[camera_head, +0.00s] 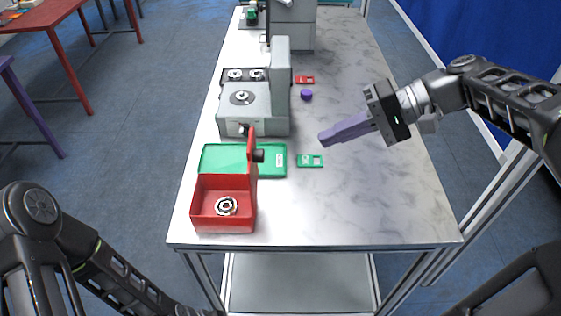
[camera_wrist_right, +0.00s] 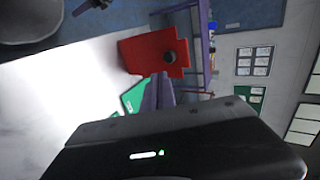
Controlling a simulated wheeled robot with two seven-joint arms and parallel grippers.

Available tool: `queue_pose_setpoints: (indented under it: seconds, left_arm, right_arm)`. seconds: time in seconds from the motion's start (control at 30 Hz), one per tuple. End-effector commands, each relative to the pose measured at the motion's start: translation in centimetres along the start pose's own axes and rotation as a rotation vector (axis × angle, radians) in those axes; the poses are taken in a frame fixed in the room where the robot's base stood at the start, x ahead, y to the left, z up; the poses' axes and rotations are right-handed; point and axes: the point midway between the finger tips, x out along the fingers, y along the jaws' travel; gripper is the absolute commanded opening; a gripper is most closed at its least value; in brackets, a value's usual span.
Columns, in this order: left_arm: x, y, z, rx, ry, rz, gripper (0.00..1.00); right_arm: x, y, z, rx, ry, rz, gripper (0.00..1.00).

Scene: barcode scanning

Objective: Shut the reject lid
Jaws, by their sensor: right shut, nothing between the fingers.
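The red reject box (camera_head: 222,223) stands near the front left of the table, with a metal ring (camera_head: 227,206) inside. Its red lid (camera_head: 251,150) stands upright on the box's right side, open, with a black knob (camera_head: 259,156) facing right. In the right wrist view the lid (camera_wrist_right: 140,52) and its knob (camera_wrist_right: 169,58) show beyond the fingers. My right gripper (camera_head: 325,140) has purple fingers, shut and empty, in the air to the right of the lid and apart from it. My left arm enters at the lower left; its gripper is out of view.
A green tray (camera_head: 215,159) lies behind the red box, with a small green plate (camera_head: 310,161) to its right. A grey box (camera_head: 264,125) with an upright lid (camera_head: 280,75) stands farther back. A purple piece (camera_head: 306,94) lies nearby. The table's right side is clear.

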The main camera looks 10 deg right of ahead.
Motion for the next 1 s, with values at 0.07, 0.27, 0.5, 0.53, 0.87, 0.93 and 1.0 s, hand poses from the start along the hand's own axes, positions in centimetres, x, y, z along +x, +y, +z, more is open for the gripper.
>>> queue_pose_setpoints:
  seconds: [0.07,0.27,0.5,0.53,0.87,0.93,1.0]
  left_arm:
    - [2.3,-0.8,-0.2,0.003,0.004,0.005,0.68]
    - [4.2,-1.3,-0.4,0.007,0.010,0.011,0.68]
    - [2.8,-0.8,-0.4,0.007,0.010,0.010,0.68]
    - [2.7,-0.8,-0.4,0.007,0.009,0.010,0.68]
    - [2.4,-0.7,-0.4,0.006,0.008,0.009,0.68]
    - [2.4,-0.7,-0.4,0.006,0.008,0.009,0.68]
    - [2.4,-0.7,-0.4,0.006,0.008,0.009,0.68]
  right_arm:
    - [1.3,0.9,-0.1,-0.002,0.002,0.000,0.00]
    - [4.1,0.4,0.1,-0.001,-0.003,0.000,0.00]
    - [8.2,-1.1,0.1,0.000,-0.004,0.000,0.00]
    - [8.5,-1.3,0.1,0.000,-0.004,0.000,0.00]
    - [10.3,-2.0,0.1,0.001,0.000,0.000,0.00]
    - [10.4,-2.0,0.1,0.001,0.000,0.000,0.00]
    - [10.3,-2.0,0.1,0.001,0.000,0.000,0.00]
